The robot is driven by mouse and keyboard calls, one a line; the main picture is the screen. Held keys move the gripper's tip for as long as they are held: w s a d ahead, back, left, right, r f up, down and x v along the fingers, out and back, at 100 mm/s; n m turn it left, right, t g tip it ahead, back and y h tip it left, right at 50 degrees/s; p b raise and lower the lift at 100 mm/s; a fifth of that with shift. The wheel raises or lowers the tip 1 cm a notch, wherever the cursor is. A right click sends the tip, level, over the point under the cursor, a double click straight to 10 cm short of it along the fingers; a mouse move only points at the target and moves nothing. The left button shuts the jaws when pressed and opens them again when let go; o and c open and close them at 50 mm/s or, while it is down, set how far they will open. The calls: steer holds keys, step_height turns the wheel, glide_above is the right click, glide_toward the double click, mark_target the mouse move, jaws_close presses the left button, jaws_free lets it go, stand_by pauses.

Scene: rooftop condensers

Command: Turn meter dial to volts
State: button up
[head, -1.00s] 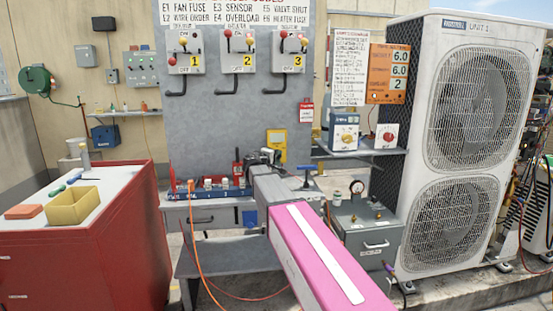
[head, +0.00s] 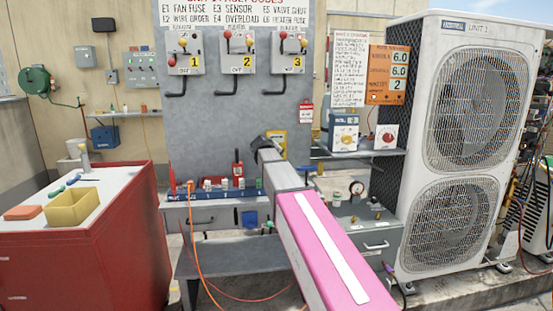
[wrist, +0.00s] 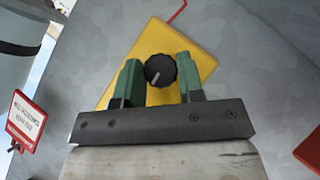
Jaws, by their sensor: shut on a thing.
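The yellow meter (wrist: 203,48) is on the grey panel and looks tilted in the wrist view. The dial and fingertips are hidden there, and I cannot read the dial's markings.
A red tag (wrist: 28,122) hangs at the left in the wrist view. Below the panel is a bench (head: 205,218) with a blue strip of small parts. A red cabinet (head: 125,240) stands left, and a condenser unit (head: 410,130) stands right.

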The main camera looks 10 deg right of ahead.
steer(key=shift+y, duration=0.3)
stand_by(0.4)
steer(key=o, duration=0.9)
steer(key=v, duration=1.1)
steer(key=shift+w, duration=0.1)
